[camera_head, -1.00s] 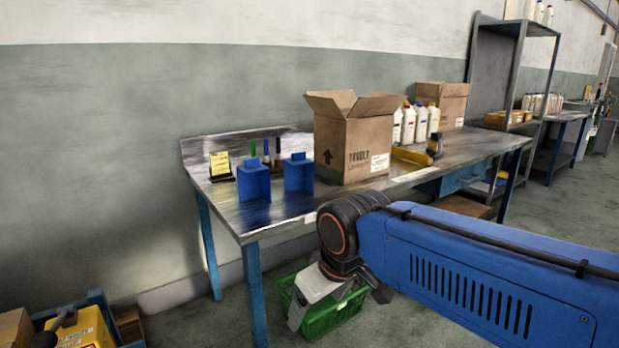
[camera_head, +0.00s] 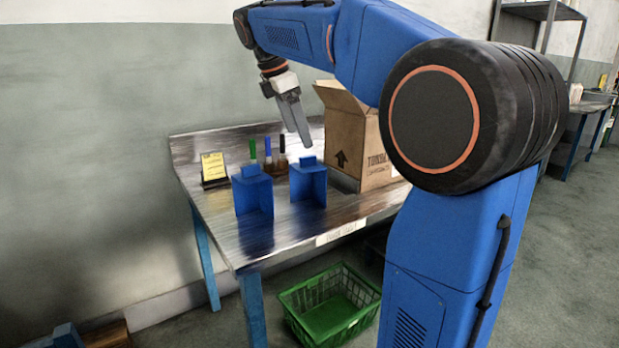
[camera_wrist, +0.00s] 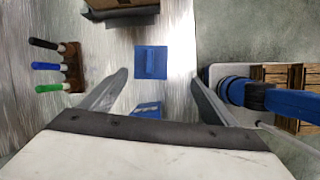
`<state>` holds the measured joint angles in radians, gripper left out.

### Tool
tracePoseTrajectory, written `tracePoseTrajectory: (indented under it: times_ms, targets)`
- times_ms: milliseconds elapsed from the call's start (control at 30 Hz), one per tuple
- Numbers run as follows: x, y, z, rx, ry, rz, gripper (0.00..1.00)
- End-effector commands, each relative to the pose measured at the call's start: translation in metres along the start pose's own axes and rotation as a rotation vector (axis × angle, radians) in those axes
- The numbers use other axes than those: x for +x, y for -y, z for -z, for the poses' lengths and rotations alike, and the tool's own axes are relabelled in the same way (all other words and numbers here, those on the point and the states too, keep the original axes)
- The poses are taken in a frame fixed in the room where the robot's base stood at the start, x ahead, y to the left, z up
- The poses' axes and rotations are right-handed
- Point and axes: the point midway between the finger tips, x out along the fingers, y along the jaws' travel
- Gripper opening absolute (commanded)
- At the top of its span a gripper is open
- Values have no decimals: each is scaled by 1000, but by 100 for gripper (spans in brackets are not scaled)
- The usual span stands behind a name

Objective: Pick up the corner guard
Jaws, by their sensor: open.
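Two blue corner guards stand apart on the metal workbench: the left one (camera_head: 253,194) and the right one (camera_head: 308,184). My gripper (camera_head: 297,130) is open and empty, pointing down above the right guard. In the wrist view, the right corner guard (camera_wrist: 151,62) shows from above, ahead between the fingertips of my gripper (camera_wrist: 159,77). The left corner guard (camera_wrist: 148,110) shows lower between the fingers, partly hidden by the gripper body. Neither guard is held.
An open cardboard box (camera_head: 350,135) stands right of the guards. A marker holder (camera_head: 269,165) and a yellow note stand (camera_head: 214,168) are near the wall. A green basket (camera_head: 330,305) sits on the floor. The bench's front strip (camera_head: 225,222) is clear.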

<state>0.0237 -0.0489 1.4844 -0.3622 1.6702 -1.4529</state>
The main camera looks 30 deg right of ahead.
Motion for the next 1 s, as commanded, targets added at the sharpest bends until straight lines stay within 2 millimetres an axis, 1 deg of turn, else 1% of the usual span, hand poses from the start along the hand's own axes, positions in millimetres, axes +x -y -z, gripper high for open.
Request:
tracePoseTrajectory:
  times_ms: [33, 133, 233, 333, 467, 800, 900, 1000]
  targets:
    - [-3, -11, -2, -35, 11, 11, 81]
    - [-8, -22, -7, -90, 27, 28, 81]
    - [-9, -27, -9, -119, 34, 37, 81]
    - [-2, -29, -10, -129, 37, 41, 81]
    - [18, -27, -11, -129, 37, 43, 81]
    - [78, -25, -13, -128, 36, 42, 81]
    - [94, -24, -14, -128, 36, 41, 81]
    - [104, -24, -14, -128, 36, 41, 81]
